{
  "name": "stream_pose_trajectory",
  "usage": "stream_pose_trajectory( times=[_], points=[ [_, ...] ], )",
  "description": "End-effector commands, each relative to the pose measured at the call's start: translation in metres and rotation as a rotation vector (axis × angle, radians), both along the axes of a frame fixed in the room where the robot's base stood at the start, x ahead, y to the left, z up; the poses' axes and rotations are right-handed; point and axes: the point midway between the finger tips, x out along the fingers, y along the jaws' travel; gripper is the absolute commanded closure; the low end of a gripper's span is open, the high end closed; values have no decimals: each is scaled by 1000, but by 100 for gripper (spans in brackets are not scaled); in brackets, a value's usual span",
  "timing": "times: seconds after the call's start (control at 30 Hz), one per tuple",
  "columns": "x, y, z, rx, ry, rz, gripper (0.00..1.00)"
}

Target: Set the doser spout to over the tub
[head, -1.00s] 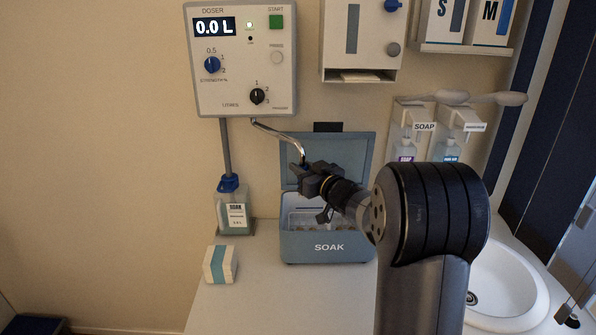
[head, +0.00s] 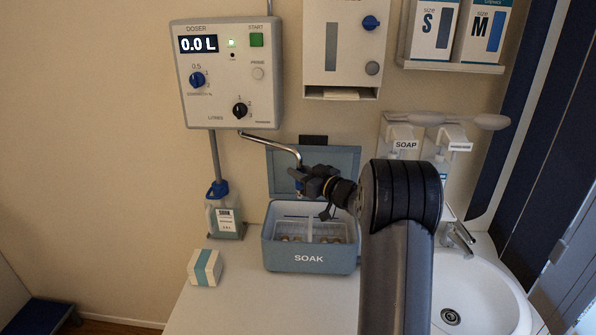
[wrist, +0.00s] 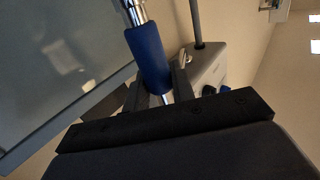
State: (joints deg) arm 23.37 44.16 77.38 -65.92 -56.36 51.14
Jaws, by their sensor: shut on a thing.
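The doser (head: 226,75) is a grey wall box reading 0.0 L. Its chrome spout (head: 270,143) reaches right and forward from its underside, bending down at the end. My gripper (head: 308,184) is shut on the blue sleeve at the spout's end. The wrist view shows the blue sleeve (wrist: 148,58) between my fingers, with chrome pipe beyond it. The tub (head: 285,258), blue-grey and marked SOAK, stands below with its lid (head: 283,165) open.
A jug (head: 224,215) with a blue cap stands left of the tub, a white and teal block (head: 205,268) in front of it. A sink (head: 480,295) and soap dispensers (head: 404,140) are at right. The front-left counter is clear.

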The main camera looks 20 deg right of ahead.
Motion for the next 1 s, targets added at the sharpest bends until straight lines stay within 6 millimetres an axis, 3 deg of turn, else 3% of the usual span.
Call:
stream_pose_trajectory(
  times=[0.2,0.23,0.47,0.77,1.0],
  points=[
    [0,2,1,0,-2,5,100],
    [0,2,1,0,-2,5,74],
    [0,2,0,0,-1,3,55],
    [-3,-1,0,0,-1,1,55],
    [-38,-19,-3,-1,-2,-2,55]
  ],
)
